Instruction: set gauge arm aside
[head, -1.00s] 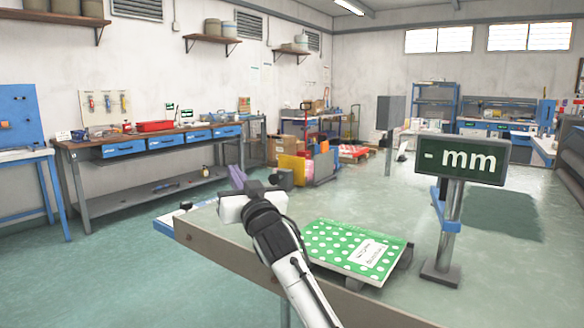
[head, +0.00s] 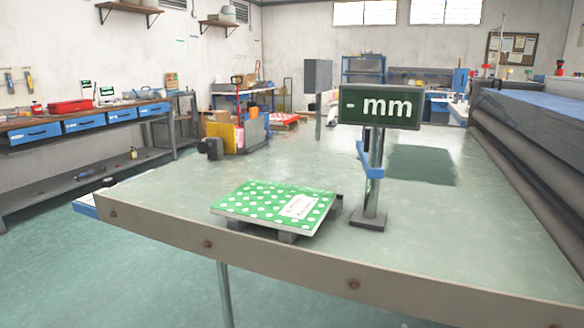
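A gauge stand (head: 375,185) stands upright on the table, with a dark display (head: 380,107) on top reading "- mm". A blue piece (head: 368,162), which may be the gauge arm, is attached to the side of its post. A green package with white dots and a white label (head: 272,204) lies on a small dark rack left of the stand. Neither of my grippers shows in the head view now.
The pale green table (head: 440,240) has a raised front edge with bolts. Dark rolls and blue material (head: 540,125) line the right side. The tabletop around the stand is largely clear. A workbench with blue drawers (head: 85,125) stands at the far left.

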